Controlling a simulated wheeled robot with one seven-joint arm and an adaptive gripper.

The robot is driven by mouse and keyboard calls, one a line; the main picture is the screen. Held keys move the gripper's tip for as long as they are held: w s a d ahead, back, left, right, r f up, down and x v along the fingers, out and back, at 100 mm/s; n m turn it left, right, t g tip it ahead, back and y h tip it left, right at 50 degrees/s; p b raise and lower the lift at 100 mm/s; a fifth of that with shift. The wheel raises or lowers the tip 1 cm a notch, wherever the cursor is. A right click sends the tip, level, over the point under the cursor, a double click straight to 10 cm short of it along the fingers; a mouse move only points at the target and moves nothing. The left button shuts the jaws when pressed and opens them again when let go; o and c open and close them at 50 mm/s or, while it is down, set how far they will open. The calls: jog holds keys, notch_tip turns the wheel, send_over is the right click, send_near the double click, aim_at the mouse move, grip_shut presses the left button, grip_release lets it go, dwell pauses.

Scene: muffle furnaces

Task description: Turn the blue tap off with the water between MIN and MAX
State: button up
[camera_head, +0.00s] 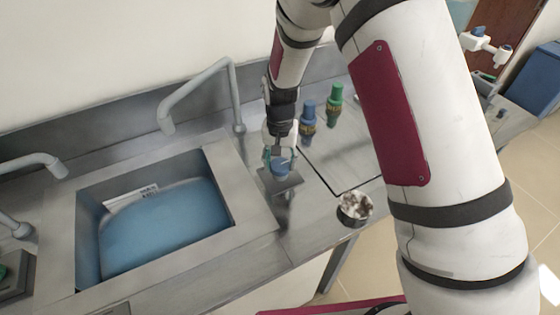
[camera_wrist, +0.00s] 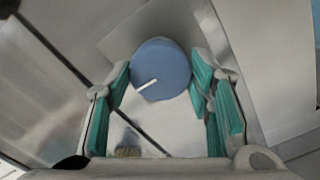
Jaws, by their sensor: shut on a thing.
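The blue tap knob (camera_head: 281,170) stands on a small dark plate on the counter, right of the sink. In the wrist view the round blue knob (camera_wrist: 162,66) has a white pointer line towards the lower left. My gripper (camera_head: 278,157) comes from above and is shut on it, with green finger pads on both sides. The sink (camera_head: 255,213) holds blue water (camera_head: 165,225). A white level label (camera_head: 131,196) on its back wall shows partly above the water; its MIN and MAX marks are too small to read. I see no clear stream at the spout (camera_head: 167,127).
Another spout (camera_head: 35,165) is at the far left. My arm covers the right part of the counter.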

aim_at(280, 164)
jog(key=o, duration=1.1)
jog(key=shift+o, duration=0.2)
jog(key=shift+r, duration=0.1)
notch_tip(280, 164, up, 12)
